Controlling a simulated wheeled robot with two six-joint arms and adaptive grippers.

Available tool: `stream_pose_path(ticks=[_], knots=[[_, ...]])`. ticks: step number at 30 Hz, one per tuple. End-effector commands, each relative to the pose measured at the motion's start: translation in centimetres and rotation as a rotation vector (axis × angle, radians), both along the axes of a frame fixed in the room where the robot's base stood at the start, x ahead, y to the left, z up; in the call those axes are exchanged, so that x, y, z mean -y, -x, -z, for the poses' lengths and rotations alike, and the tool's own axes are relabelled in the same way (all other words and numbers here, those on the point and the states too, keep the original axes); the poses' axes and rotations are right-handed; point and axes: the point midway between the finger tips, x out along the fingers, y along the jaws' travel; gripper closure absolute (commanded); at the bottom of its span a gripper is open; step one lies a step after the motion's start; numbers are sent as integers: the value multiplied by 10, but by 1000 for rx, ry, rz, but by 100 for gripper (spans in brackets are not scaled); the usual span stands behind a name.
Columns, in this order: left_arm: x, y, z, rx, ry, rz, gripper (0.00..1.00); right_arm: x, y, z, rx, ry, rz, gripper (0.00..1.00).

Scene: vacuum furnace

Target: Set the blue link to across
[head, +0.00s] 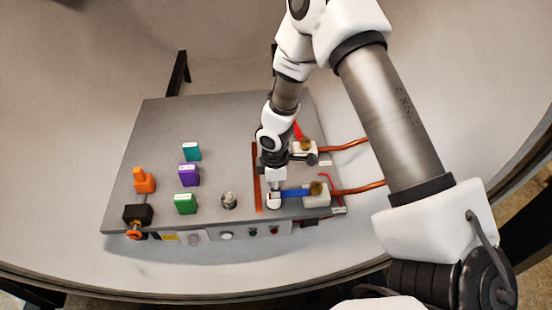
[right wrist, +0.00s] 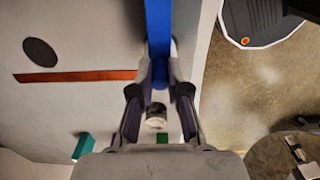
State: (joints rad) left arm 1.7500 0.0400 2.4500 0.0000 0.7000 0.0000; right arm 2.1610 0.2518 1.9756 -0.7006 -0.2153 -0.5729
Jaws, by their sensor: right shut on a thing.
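The blue link (head: 294,194) is a flat blue bar near the right front of the grey panel (head: 225,125). In the head view it lies roughly left-right, its right end at a pale block with a brass knob (head: 316,188). My right gripper (head: 275,201) is at its left end. In the right wrist view the blue link (right wrist: 158,32) runs down from the top edge to between the fingertips of my right gripper (right wrist: 160,84), which are shut on its end. My left gripper is not in view.
A red link (head: 298,131) stands behind, partly hidden by my arm. A copper strip (head: 257,190) lies left of the gripper. Green (head: 185,204), purple (head: 189,175) and teal (head: 192,151) blocks, a round metal knob (head: 229,200) and an orange part (head: 144,180) are further left.

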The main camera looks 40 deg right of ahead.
Motion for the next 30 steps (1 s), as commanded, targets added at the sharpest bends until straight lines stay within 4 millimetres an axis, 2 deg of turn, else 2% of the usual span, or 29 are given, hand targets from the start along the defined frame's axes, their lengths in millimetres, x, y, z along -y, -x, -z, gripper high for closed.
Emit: stream_pose_path(ticks=[5, 6, 7, 8, 16, 20, 23, 30], knots=[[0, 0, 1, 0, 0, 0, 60, -1, 4, 4, -9, -2, 1, 100], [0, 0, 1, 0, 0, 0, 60, -1, 4, 4, -10, -2, 1, 74], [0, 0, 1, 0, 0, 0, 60, -1, 4, 4, -10, -2, 1, 63], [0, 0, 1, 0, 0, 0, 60, -1, 4, 4, -9, -2, 1, 59], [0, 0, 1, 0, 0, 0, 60, 0, 3, 2, -7, 0, 1, 59], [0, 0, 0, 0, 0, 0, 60, 0, 1, -9, -4, 0, 3, 59], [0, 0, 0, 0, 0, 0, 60, -1, 1, -29, -3, -1, 3, 59], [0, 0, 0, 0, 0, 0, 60, -3, 0, -90, -4, 0, 0, 59]])
